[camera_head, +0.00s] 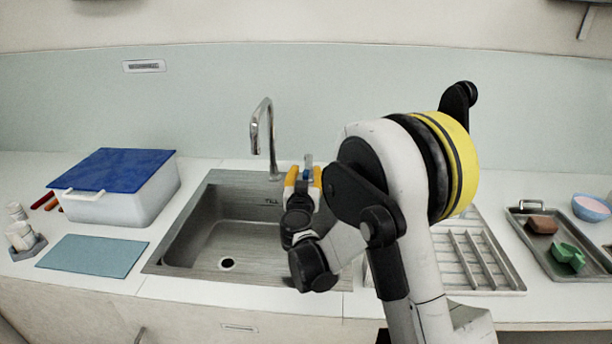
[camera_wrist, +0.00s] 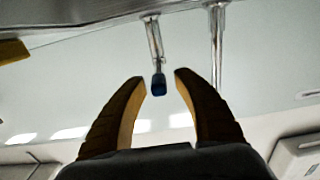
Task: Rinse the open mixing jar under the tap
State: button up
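The steel tap (camera_head: 262,130) stands behind the sink (camera_head: 205,205); no water shows from its spout. The tap also shows in the wrist view (camera_wrist: 217,50). My gripper (camera_head: 304,178) is above the sink's right part, to the right of the tap. In the wrist view, my gripper (camera_wrist: 160,78) has its fingers apart. A metal rod with a dark blue tip (camera_wrist: 158,82), apparently the tap lever, shows between the fingertips; I cannot tell if they touch it. I cannot make out an open mixing jar; the visible sink floor is bare, and my arm hides part of the right side.
A white tub with a blue lid (camera_head: 120,165) and a blue mat (camera_head: 95,255) are left of the sink. Small white bottles (camera_head: 18,235) stand at far left. A drying rack (camera_head: 470,260) and a metal tray (camera_head: 540,240) with a brown piece and a green piece lie right.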

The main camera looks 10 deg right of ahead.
jog(key=shift+w, duration=0.1)
grip_shut()
jog(key=d+n+y, duration=0.2)
jog(key=y, duration=0.1)
jog(key=shift+s+t, duration=0.2)
jog(key=shift+t, duration=0.1)
grip_release()
